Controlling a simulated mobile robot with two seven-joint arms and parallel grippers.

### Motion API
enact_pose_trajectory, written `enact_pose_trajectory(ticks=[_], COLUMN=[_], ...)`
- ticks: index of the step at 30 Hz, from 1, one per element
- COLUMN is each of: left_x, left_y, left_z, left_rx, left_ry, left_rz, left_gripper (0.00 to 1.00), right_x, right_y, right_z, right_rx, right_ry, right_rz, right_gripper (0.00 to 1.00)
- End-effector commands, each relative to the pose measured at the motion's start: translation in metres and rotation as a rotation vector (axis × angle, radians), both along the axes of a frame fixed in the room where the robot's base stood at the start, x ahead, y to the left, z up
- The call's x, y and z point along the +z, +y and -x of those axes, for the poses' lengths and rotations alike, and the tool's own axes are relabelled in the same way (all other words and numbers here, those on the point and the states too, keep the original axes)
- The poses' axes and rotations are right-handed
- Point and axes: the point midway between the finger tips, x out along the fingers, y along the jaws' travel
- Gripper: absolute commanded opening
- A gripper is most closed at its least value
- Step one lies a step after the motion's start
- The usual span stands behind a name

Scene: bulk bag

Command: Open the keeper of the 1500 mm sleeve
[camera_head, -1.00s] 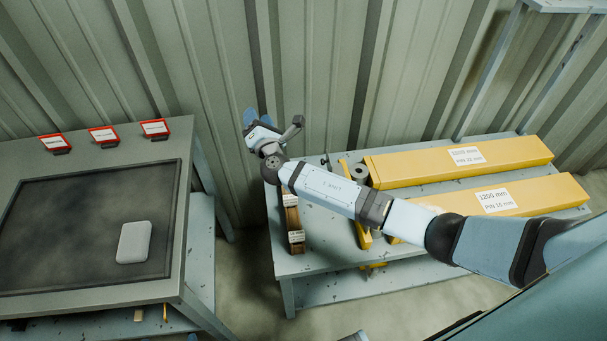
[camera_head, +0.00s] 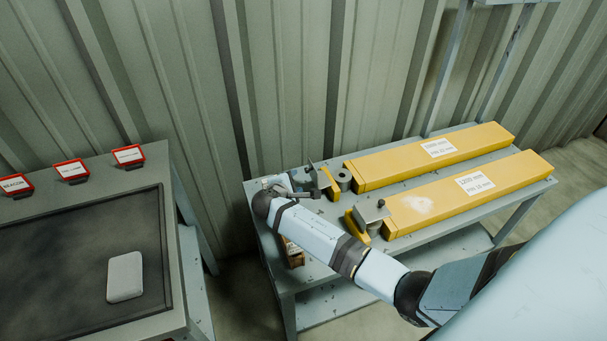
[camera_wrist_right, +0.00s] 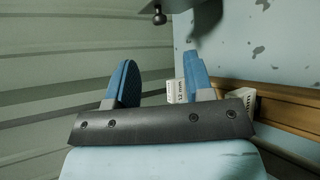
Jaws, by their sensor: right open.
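Two yellow sleeves lie side by side on the right bench in the head view. The far sleeve (camera_head: 410,163) has a white label too blurred to read surely; the near sleeve (camera_head: 455,205) is labelled 1200 mm. A grey plate on a yellow bracket (camera_head: 328,184) stands at the far sleeve's left end, and a similar plate (camera_head: 369,212) at the near one's. My right gripper (camera_head: 283,188) is over the bench's left end, left of the far bracket, partly hidden by its wrist. In the wrist view its blue fingers (camera_wrist_right: 161,80) are apart and empty. A dark knob (camera_wrist_right: 158,17) shows beyond them.
A wooden rack with labels (camera_head: 292,253) lies on the bench's near left under my arm; it also shows in the wrist view (camera_wrist_right: 285,115). A table with red signs (camera_head: 71,171) stands left, and a corrugated wall behind.

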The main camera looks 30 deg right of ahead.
Motion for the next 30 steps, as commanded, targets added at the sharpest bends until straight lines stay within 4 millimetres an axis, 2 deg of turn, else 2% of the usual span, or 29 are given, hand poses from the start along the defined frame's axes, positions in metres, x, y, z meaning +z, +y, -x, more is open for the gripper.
enact_pose_trajectory(ticks=[6,12,18,27,29,30], left_x=[-0.006,-0.011,-0.011,-0.010,-0.010,-0.010], left_y=[-0.001,-0.001,0.000,0.000,0.000,0.000], left_z=[0.000,0.000,-0.001,-0.001,-0.001,-0.001], left_rx=[0.003,0.005,0.007,0.008,0.008,0.008], left_ry=[0.007,0.011,0.013,0.013,0.013,0.013], left_rz=[0.005,0.007,0.008,0.007,0.007,0.007], left_gripper=[0.97,0.97,0.97,0.97,0.97,0.97], right_x=[-0.021,-0.035,-0.041,-0.042,-0.042,-0.042], right_y=[-0.038,-0.064,-0.076,-0.077,-0.077,-0.077], right_z=[-0.024,-0.041,-0.048,-0.049,-0.049,-0.049], right_rx=[-0.002,0.000,0.001,0.001,0.001,0.001], right_ry=[0.000,-0.001,-0.001,-0.002,-0.002,-0.002], right_rz=[0.002,0.001,0.000,0.000,0.000,0.000], right_gripper=[0.48,0.48,0.48,0.48,0.36,0.27])
